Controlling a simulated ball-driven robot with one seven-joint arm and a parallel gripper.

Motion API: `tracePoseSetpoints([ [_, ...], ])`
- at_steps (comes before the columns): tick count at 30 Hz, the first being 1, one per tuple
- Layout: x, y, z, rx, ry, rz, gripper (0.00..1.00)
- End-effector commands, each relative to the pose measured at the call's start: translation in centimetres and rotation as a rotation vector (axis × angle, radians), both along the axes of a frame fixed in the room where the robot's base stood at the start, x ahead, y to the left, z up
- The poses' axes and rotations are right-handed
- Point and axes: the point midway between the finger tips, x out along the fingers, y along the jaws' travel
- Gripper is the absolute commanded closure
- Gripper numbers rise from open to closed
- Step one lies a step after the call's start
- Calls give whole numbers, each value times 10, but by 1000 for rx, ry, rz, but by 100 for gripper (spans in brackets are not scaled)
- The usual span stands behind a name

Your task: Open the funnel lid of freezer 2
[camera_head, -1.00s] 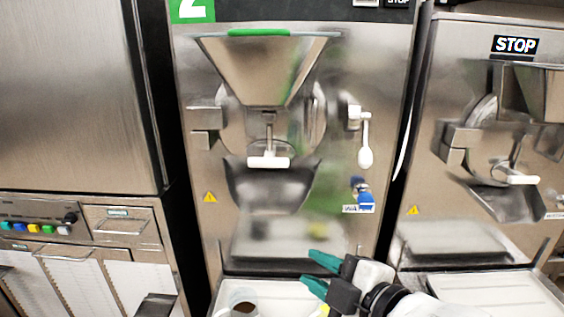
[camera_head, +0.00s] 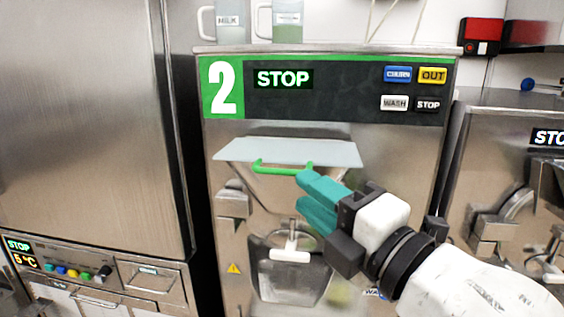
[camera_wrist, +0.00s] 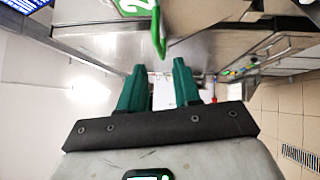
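Freezer 2 (camera_head: 228,142) is the steel machine with the green 2 at its top left. Its funnel lid (camera_head: 320,150) is a flat pale plate lying over the funnel (camera_head: 285,190), with a green handle (camera_head: 262,167) along its front edge. My gripper (camera_head: 303,190) is at the right end of this handle, its teal fingers pointing left. In the wrist view the fingers (camera_wrist: 158,75) are apart with nothing between them. The handle (camera_wrist: 157,35) shows just beyond the fingertips there. Whether a finger touches the handle cannot be told.
Two jugs, the left marked MILK (camera_head: 228,22), stand on top of freezer 2. Its panel carries several buttons and a STOP display (camera_head: 284,78). A white-handled outlet (camera_head: 290,255) sits below the funnel. A steel cabinet (camera_head: 90,120) stands left, another freezer (camera_head: 500,130) right.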

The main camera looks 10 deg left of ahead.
Motion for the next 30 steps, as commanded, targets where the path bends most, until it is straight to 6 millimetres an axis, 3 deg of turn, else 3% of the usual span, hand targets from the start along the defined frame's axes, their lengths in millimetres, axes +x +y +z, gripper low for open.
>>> tracePoseSetpoints([
  [12, 49, 46, 10, -1, 3, 0, 68],
  [25, 56, 53, 10, 0, 1, -1, 68],
  [30, 56, 53, 10, 0, 1, -1, 82],
])
